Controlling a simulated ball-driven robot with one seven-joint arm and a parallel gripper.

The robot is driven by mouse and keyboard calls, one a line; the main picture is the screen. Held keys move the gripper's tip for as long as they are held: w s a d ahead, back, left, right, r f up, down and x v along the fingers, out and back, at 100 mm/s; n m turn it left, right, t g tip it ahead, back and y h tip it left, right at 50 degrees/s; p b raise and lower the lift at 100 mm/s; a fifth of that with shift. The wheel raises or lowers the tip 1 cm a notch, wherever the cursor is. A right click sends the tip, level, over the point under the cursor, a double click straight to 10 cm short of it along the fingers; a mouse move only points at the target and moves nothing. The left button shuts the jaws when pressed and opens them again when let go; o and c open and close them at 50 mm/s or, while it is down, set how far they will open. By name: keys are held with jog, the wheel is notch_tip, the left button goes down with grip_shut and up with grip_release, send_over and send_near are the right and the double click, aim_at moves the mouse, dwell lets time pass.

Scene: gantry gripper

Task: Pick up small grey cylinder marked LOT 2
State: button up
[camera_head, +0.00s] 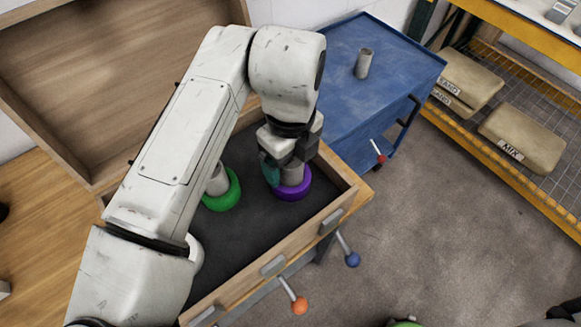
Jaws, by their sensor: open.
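A grey cylinder (292,174) stands upright in a purple ring (294,192) inside the dark-lined wooden drawer or tray. A second grey cylinder (217,181) stands in a green ring (224,199) to its left, partly hidden by my arm. A third grey cylinder (363,64) stands on the blue cart. I cannot read a LOT 2 mark on any of them. My gripper (284,164) is open and points down over the cylinder in the purple ring. It covers that cylinder's top, and I cannot tell whether the fingers touch it.
The wooden drawer (240,268) has raised walls around the cylinders. The blue cart (340,105) stands just behind it to the right. A yellow-edged rack (500,185) holds labelled beige bags (522,136). Levers with orange (299,305) and blue (352,259) knobs stick out in front.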

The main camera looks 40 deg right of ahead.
jog(key=c, duration=1.5)
jog(key=shift+r, duration=0.1)
